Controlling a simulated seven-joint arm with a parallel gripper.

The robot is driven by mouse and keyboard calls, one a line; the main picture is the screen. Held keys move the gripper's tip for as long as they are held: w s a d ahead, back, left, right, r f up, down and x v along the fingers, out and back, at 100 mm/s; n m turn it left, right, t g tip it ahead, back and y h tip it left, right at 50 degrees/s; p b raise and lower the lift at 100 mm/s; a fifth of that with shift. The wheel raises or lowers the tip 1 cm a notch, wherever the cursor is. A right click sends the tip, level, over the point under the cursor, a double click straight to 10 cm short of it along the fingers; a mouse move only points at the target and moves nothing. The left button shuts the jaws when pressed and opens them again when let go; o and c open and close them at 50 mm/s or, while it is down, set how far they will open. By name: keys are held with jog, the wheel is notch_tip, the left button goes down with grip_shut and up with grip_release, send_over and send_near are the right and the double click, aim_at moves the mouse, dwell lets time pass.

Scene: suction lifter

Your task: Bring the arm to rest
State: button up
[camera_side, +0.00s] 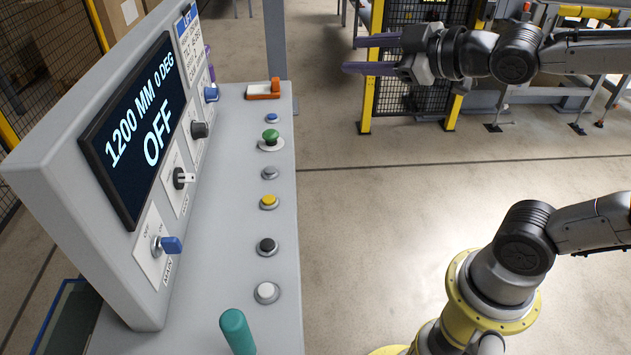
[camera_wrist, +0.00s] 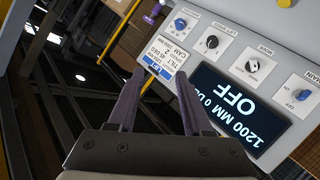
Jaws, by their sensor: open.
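My gripper (camera_side: 372,55) is at the upper middle of the side view, its two dark fingers apart and nothing between them. It is in the air to the right of the control console (camera_side: 232,130), clear of it. In the wrist view my gripper (camera_wrist: 158,92) also shows open and empty, fingers pointing toward the panel's label side. The console's display (camera_side: 132,128) reads "1200 MM 0 DEG OFF"; it also shows in the wrist view (camera_wrist: 235,105), turned upside down.
The console desk bears several buttons, including a green one (camera_side: 270,137) and a yellow one (camera_side: 268,201), an orange-and-white switch (camera_side: 263,90) and a teal handle (camera_side: 236,332). Blue and black knobs line the upright panel. Yellow-posted mesh fencing (camera_side: 408,75) stands behind my gripper. Open floor (camera_side: 390,200) lies right of the console.

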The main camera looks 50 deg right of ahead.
jog(key=s+f+m+g, duration=0.7)
jog(key=s+f, duration=0.5)
jog(key=s, duration=0.4)
jog(key=shift+s+d+g, duration=0.15)
jog(key=shift+g, duration=0.95)
jog(key=shift+r, duration=0.1)
